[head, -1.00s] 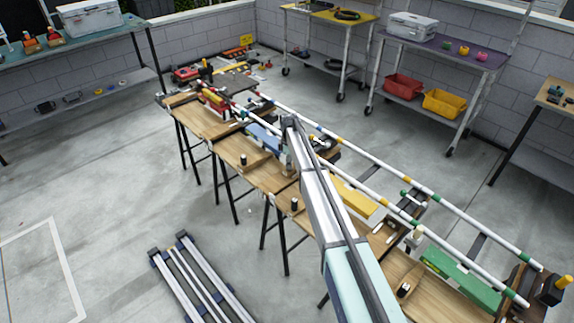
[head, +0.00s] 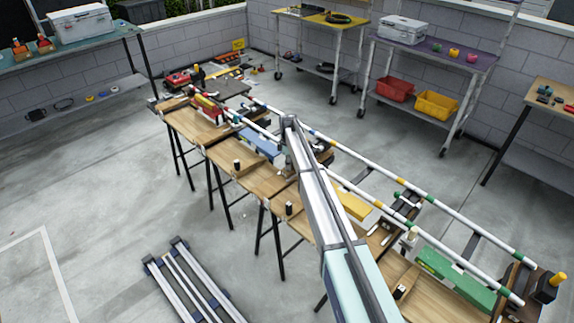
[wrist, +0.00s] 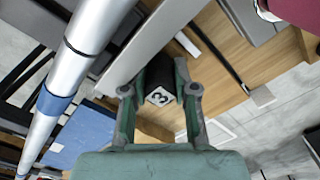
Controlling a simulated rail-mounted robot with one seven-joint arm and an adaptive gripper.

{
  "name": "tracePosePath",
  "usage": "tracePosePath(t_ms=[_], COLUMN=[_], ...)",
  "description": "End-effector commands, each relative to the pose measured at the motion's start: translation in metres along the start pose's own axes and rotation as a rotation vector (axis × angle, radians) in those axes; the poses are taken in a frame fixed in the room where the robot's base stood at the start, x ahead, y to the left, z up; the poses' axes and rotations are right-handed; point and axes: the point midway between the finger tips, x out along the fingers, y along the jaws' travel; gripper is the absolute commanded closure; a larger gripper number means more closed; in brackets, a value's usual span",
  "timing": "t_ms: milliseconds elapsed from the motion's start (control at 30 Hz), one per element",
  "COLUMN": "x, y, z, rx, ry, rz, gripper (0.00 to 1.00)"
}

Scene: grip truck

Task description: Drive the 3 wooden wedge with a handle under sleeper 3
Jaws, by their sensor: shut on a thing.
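In the wrist view, my gripper (wrist: 162,92) is shut on the black handle of the wedge (wrist: 160,97), which has a white label reading 3. The wedge's wooden body is mostly hidden behind my fingers. A grey beam (wrist: 152,48) runs diagonally just beyond the handle; I cannot tell whether it is sleeper 3. In the head view, my arm covers the wedge, and my gripper is around the middle of the track, its fingers not clear. Other black handles stand on the wooden boards, one left of my arm (head: 237,165) and one closer (head: 289,209).
A long white rail with coloured bands (head: 435,222) runs along the boards; a silver rail (wrist: 75,55) passes close left of my gripper. Blue (head: 259,143), yellow (head: 352,205) and green (head: 455,280) blocks lie by the track. Open floor (head: 110,220) lies left.

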Motion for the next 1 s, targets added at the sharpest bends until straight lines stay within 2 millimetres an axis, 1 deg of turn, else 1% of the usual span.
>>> tracePosePath(t_ms=[367,400,433,467,833,867,900,933,1000], x=[-0.0012,-0.0012,-0.0012,-0.0012,-0.0015,-0.0013,-0.0013,-0.0013,-0.0014], y=[0.0027,0.0028,0.0029,0.0029,0.0056,0.0057,0.0058,0.0058,0.0060], z=[0.0027,0.0028,0.0028,0.0028,0.0034,0.0035,0.0036,0.0036,0.0038], rx=[0.001,0.001,0.001,0.001,0.002,0.002,0.002,0.002,0.002], ry=[-0.002,-0.002,-0.002,-0.002,-0.003,-0.003,-0.003,-0.003,-0.004], rz=[0.004,0.005,0.005,0.005,0.009,0.009,0.009,0.009,0.009], gripper=[1.00,0.62,0.51,0.43,0.43,0.56,0.41,0.38,0.38])
